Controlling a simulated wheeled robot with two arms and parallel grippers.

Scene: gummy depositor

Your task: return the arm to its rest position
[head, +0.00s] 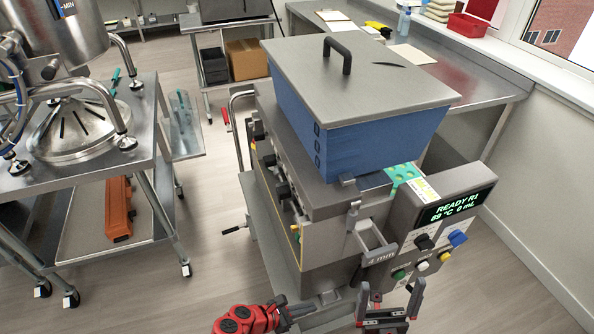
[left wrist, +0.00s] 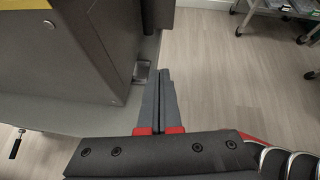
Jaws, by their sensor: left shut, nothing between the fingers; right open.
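My left gripper (head: 318,304), on its red arm, is low in the head view, by the lower front of the gummy depositor (head: 330,250). Its grey fingers lie together in the left wrist view (left wrist: 157,85), with nothing between them. My right gripper (head: 390,292) stands to its right, fingers pointing up and apart, empty, in front of the depositor's control panel. The depositor has a blue hopper (head: 365,140) with a grey lid (head: 385,82) closed on top. Its display (head: 455,206) reads READY R1, 89 °C, 0 mL.
A steel cart (head: 150,150) with a metal vessel stands at the left, an orange case (head: 118,208) on its lower shelf. A steel counter (head: 480,82) runs behind the depositor. Open floor (head: 200,240) lies between cart and depositor. A wall bounds the right.

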